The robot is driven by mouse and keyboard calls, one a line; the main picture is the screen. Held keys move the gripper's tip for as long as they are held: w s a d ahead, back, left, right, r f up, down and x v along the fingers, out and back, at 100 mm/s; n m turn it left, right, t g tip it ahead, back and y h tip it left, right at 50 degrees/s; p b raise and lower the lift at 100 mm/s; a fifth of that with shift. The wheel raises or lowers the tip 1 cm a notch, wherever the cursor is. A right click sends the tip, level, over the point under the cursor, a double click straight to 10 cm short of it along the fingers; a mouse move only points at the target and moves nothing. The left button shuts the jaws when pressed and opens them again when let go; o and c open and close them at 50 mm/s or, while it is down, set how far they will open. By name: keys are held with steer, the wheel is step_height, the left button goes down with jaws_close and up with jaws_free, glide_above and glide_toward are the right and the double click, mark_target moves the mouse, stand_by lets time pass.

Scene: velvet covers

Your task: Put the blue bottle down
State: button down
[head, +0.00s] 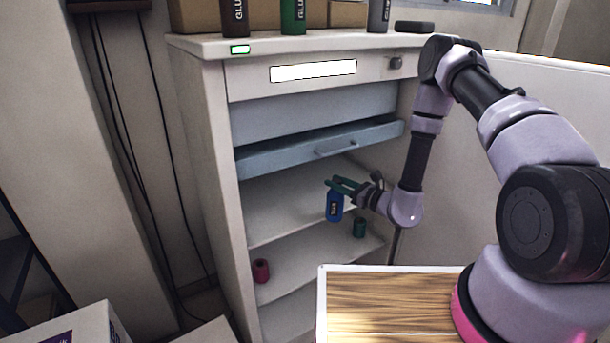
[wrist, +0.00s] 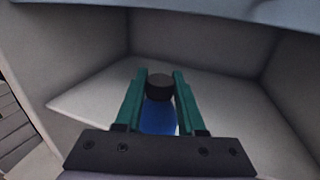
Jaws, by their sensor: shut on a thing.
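A blue bottle (head: 334,207) with a label shows in the head view, hanging upright below my gripper (head: 338,184) at the front of the cabinet's upper open shelf. In the wrist view the blue bottle (wrist: 158,117) with its black cap stands between the two green fingers of my gripper (wrist: 159,78). The fingers are shut on it near the cap. I cannot tell whether the bottle's base touches the shelf, as the wrist view hides its lower part. The upper shelf (head: 285,205) is otherwise bare.
A blue-grey drawer (head: 320,147) juts out just above the shelf. Bottles, including a green one (head: 293,15), stand on the cabinet top. A wooden surface (head: 395,305) is in front.

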steer(key=x, duration=1.2)
steer(key=shift+w+a+f, duration=0.2)
steer(key=shift+w+f, duration=0.05)
steer(key=shift+f, duration=0.15)
steer(key=c, duration=0.5)
jaws_free()
steer(key=shift+f, duration=0.1)
steer(key=v, duration=1.2)
steer(key=shift+r, duration=0.25)
